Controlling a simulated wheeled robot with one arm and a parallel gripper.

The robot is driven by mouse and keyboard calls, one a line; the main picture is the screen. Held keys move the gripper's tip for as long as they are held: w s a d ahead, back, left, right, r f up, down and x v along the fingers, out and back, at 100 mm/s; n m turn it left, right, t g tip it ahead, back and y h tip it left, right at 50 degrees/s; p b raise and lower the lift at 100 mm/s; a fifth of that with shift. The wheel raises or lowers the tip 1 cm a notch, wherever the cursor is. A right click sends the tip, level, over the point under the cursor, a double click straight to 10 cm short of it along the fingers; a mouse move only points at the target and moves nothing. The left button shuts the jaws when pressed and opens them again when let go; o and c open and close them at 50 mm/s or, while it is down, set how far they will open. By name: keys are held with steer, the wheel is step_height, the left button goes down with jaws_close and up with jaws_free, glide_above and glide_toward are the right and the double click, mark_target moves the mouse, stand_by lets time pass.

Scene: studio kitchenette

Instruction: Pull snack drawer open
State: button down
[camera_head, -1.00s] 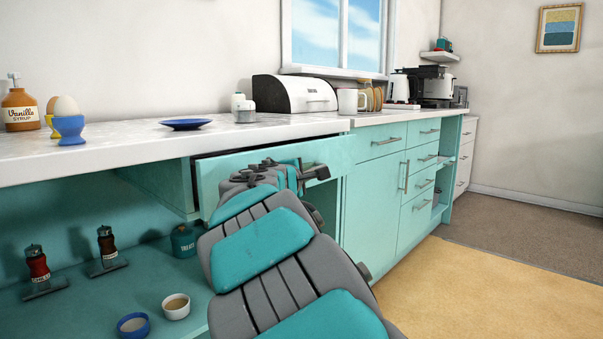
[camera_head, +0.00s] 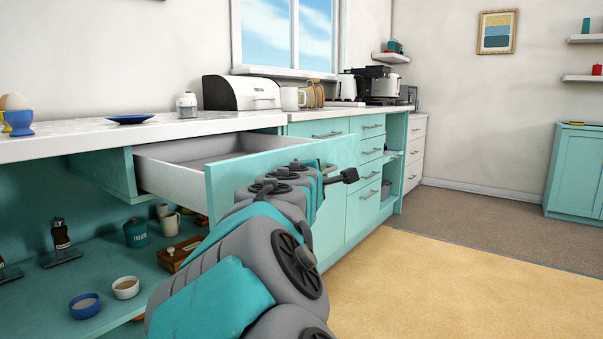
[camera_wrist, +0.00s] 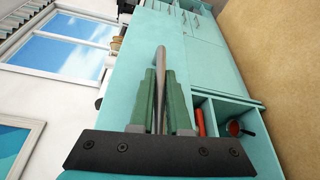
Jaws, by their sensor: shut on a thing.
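The snack drawer, with a teal front (camera_head: 228,183) and pale grey inside walls (camera_head: 165,177), is pulled well out under the counter at centre left in the head view. Its inside looks empty where I can see it. My gripper (camera_wrist: 160,102) is shut on the drawer's metal handle (camera_wrist: 160,62), which runs between the green fingers in the wrist view. In the head view my arm reaches across the drawer front and hides the handle.
Below, an open teal shelf holds a blue bowl (camera_head: 84,305), a white bowl (camera_head: 126,288) and a treats jar (camera_head: 136,232). On the counter (camera_head: 60,145) stand a blue plate (camera_head: 131,119) and a bread bin (camera_head: 242,93). The floor at right is clear.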

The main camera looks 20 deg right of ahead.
steer(key=shift+s+d, duration=0.55)
steer(key=shift+s, duration=0.2)
steer(key=shift+s+d, duration=0.5)
steer(key=shift+s, duration=0.2)
steer(key=c, duration=0.9)
jaws_free()
steer(key=shift+s, duration=0.1)
